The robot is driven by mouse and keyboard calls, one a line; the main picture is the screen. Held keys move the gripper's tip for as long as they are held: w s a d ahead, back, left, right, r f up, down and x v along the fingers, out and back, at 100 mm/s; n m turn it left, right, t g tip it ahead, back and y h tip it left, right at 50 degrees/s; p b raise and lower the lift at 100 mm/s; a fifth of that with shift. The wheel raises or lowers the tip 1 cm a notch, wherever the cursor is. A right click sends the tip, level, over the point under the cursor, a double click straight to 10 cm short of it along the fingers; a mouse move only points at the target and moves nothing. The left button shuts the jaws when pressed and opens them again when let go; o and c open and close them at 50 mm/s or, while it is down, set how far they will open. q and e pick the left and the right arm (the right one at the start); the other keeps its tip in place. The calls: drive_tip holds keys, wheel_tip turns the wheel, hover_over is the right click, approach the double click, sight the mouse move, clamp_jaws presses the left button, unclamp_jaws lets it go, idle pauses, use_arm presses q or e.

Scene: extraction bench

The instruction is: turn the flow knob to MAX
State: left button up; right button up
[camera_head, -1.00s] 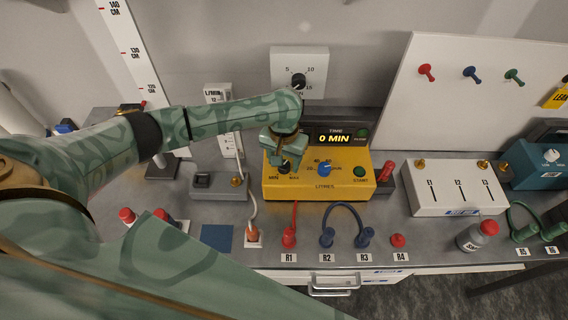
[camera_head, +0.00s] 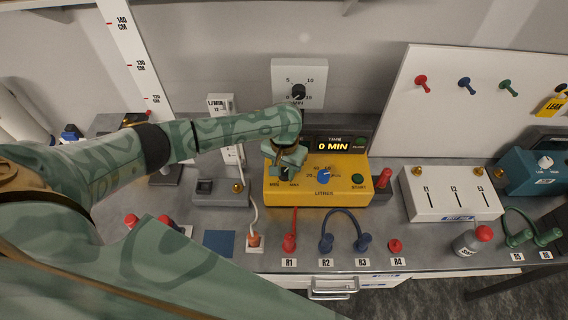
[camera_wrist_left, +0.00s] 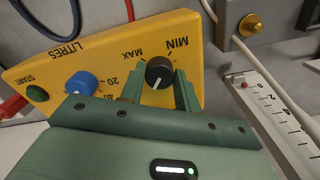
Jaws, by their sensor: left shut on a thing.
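The flow knob (camera_wrist_left: 158,73) is a small black dial on the yellow box (camera_wrist_left: 108,53), between the MIN and MAX marks. Its white pointer line faces away from both marks, roughly midway between them. My left gripper (camera_wrist_left: 157,86) is shut on the knob, with one green finger on each side. In the head view my left gripper (camera_head: 286,168) hides most of the knob, above the MIN and MAX lettering on the yellow box (camera_head: 345,188). My right gripper is not in view.
A blue litres dial (camera_head: 324,176) and a green START button (camera_head: 357,179) sit to the right on the box. A red-handled part (camera_head: 385,177) stands at its right side. A grey block (camera_head: 222,193) with a brass fitting lies to the left, with a pale cable nearby.

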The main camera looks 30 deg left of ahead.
use_arm(q)
drive_tip(key=m+p, duration=0.1)
drive_tip(key=p, duration=0.2)
drive_tip(key=m+p, duration=0.2)
drive_tip(key=p, duration=0.1)
drive_tip(key=shift+r, duration=0.3)
drive_tip(key=shift+f+m, duration=0.1)
drive_tip(key=shift+m, duration=0.4)
drive_tip(key=m+p, duration=0.1)
drive_tip(key=m, duration=0.2)
drive_tip(key=shift+f+m, duration=0.15)
drive_tip(key=shift+m, duration=0.25)
drive_tip(key=m+p, duration=0.1)
drive_tip(key=m, duration=0.2)
drive_tip(key=shift+m, duration=0.3)
drive_tip(key=m, duration=0.4)
drive_tip(key=shift+w+a, duration=0.1)
drive_tip(key=shift+m, duration=2.1)
drive_tip(key=o, duration=1)
